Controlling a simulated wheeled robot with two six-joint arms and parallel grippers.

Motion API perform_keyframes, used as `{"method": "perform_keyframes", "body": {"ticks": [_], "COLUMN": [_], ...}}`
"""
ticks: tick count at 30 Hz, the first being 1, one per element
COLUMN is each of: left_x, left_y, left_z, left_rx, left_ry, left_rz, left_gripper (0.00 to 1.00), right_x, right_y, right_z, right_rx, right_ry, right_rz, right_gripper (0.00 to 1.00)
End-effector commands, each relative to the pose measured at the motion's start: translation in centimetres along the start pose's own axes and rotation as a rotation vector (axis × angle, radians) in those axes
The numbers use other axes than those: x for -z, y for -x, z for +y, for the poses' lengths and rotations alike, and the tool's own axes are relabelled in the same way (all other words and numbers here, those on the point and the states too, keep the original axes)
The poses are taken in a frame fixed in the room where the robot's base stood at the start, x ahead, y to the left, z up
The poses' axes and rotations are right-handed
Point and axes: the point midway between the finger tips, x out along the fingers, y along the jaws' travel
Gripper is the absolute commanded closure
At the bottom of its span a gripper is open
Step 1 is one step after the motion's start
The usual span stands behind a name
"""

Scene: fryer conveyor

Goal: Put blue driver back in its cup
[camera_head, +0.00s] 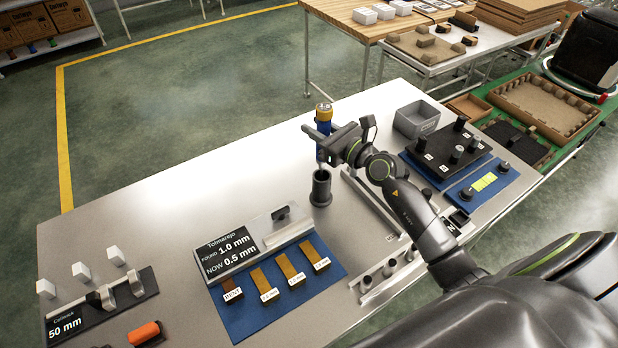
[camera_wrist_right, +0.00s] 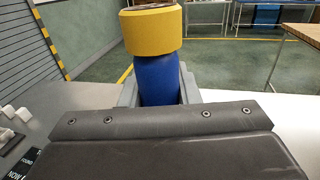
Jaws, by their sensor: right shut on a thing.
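The blue driver (camera_head: 323,128) has a blue handle with a yellow band near its top, and it stands about upright. My right gripper (camera_head: 325,140) is shut on its handle. In the right wrist view, the driver (camera_wrist_right: 158,82) rises between the jaws, blue below and yellow above. A black cylindrical cup (camera_head: 320,189) stands on the table directly below the driver in the head view. The driver's lower end is close to the cup's mouth; I cannot tell whether its tip is inside. My left gripper is not in view.
A grey bin (camera_head: 416,119) and a black fixture board (camera_head: 447,150) are right of the gripper. A blue mat (camera_head: 245,318) with labelled strips lies in front of the cup. A gauge stand (camera_head: 125,290) is at left. The table left of the cup is clear.

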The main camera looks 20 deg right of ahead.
Motion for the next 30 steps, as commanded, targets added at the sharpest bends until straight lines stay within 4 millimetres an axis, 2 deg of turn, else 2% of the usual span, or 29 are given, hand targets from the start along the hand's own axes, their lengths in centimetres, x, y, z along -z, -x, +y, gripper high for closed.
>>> {"method": "perform_keyframes", "body": {"ticks": [1, 6, 8, 15, 29, 30], "left_x": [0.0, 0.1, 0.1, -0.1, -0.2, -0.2], "left_y": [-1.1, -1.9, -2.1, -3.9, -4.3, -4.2], "left_z": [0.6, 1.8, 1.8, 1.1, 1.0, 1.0], "left_rx": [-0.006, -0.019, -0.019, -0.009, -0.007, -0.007], "left_ry": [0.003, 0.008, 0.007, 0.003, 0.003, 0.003], "left_rz": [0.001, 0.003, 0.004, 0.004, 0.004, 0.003], "left_gripper": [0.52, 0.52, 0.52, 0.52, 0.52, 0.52], "right_x": [1.6, 3.5, 3.9, 7.1, 7.7, 7.8], "right_y": [0.0, -0.1, -0.1, -0.1, -0.1, 0.0], "right_z": [0.0, 0.0, 0.0, 0.0, 0.0, 0.0], "right_rx": [0.0, 0.0, 0.0, -0.001, -0.001, -0.001], "right_ry": [-0.003, -0.002, 0.0, -0.002, 0.0, 0.0], "right_rz": [0.0, -0.003, -0.003, -0.003, -0.003, -0.001], "right_gripper": [1.0, 1.0, 1.0, 1.0, 1.0, 0.68]}}
